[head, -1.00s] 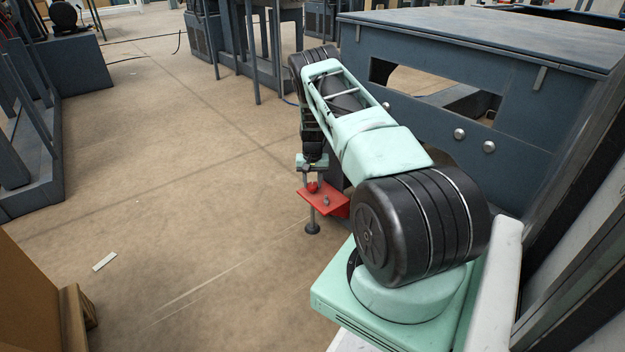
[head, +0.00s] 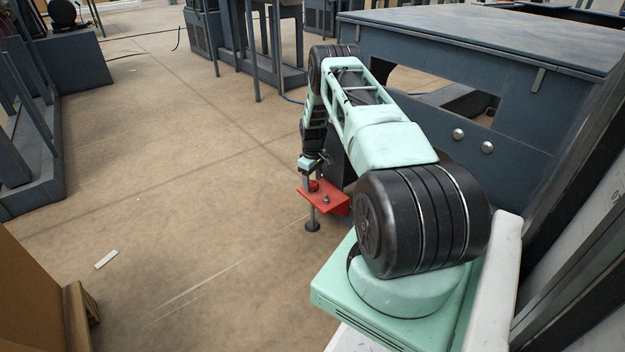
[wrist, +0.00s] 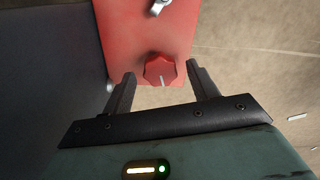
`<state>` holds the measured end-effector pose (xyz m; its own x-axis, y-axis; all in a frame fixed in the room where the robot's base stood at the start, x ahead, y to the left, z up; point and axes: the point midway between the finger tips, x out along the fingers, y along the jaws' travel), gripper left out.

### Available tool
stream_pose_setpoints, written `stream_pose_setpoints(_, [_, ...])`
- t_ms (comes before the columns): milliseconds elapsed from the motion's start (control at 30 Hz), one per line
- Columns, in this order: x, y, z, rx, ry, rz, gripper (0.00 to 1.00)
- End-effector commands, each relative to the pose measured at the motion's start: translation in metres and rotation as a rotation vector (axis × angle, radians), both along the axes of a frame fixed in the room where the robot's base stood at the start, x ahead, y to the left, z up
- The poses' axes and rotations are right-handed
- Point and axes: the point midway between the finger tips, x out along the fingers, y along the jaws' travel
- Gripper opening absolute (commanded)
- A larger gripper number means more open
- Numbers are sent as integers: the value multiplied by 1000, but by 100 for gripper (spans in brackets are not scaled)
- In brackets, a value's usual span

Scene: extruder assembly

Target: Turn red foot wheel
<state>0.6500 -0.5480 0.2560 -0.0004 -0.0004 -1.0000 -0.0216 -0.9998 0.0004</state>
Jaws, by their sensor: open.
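The red foot wheel (wrist: 160,72) is a small lobed knob with a white mark on its top. It sits near the end of a red plate (wrist: 146,32). In the wrist view, the open fingers of my gripper (wrist: 161,78) stand on either side of the wheel, with visible gaps. In the head view, the wheel (head: 313,186) is on the red plate (head: 335,204), with a foot on a rod (head: 312,226) below it. My gripper (head: 311,167) is just above the wheel. The head view is too small to show the fingers clearly.
A silver bolt or wing-shaped fitting (wrist: 159,6) sits farther along the plate. A dark machine frame (head: 530,150) stands close on the right of my arm. The brown floor (head: 190,190) to the left is mostly clear, with a small white strip (head: 106,259).

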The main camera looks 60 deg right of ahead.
Motion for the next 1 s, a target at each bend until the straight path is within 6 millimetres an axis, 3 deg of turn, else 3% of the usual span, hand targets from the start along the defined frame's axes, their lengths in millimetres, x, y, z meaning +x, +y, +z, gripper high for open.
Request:
stream_pose_setpoints(533, [0,0,54,0,0,-1,59])
stream_pose_setpoints(1000, [0,0,62,0,0,-1,59])
